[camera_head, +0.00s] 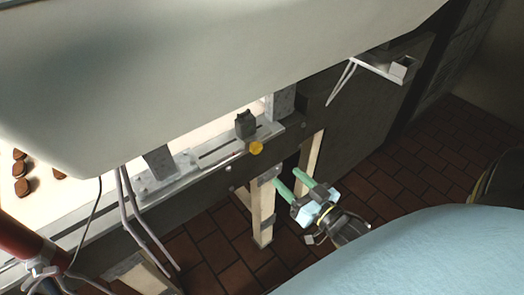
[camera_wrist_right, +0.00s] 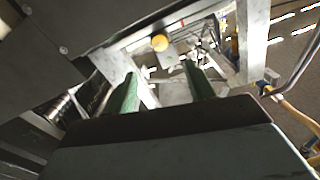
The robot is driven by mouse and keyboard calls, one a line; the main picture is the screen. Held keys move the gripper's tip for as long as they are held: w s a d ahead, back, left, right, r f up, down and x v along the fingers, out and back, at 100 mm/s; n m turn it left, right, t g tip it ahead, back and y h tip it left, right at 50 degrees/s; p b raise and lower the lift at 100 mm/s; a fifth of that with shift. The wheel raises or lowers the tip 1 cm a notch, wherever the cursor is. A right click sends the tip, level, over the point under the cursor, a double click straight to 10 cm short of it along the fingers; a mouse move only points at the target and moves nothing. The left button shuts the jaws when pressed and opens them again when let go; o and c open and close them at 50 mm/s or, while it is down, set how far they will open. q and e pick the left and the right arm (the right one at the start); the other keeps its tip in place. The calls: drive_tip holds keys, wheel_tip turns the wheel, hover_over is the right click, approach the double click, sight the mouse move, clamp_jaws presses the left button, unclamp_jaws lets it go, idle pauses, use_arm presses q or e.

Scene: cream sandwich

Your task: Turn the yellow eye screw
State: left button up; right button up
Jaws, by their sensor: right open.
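The yellow eye screw (camera_head: 256,148) sits at the front edge of a grey metal rail, beside a dark block (camera_head: 245,124). It also shows as a round yellow knob in the right wrist view (camera_wrist_right: 159,42), beyond the fingertips and between them. My right gripper (camera_head: 292,180) has green fingers, is open and empty, and is below and to the right of the eye screw, apart from it. Its two fingers (camera_wrist_right: 158,85) point up toward the screw in the wrist view. My left gripper is not in view.
A large pale machine cover (camera_head: 200,60) overhangs the rail. A wooden leg (camera_head: 263,210) stands close to my right gripper's left side. Several brown pieces (camera_head: 22,170) lie on the white belt at left. A metal bracket (camera_head: 385,66) juts out at upper right. Tiled floor (camera_head: 400,170) is open at right.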

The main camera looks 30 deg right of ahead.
sight(258, 150)
drive_tip(key=w, duration=0.8)
drive_tip(key=w+a, duration=0.1)
drive_tip(key=w, duration=0.3)
drive_tip(key=shift+f, duration=0.1)
drive_tip(key=c, duration=1)
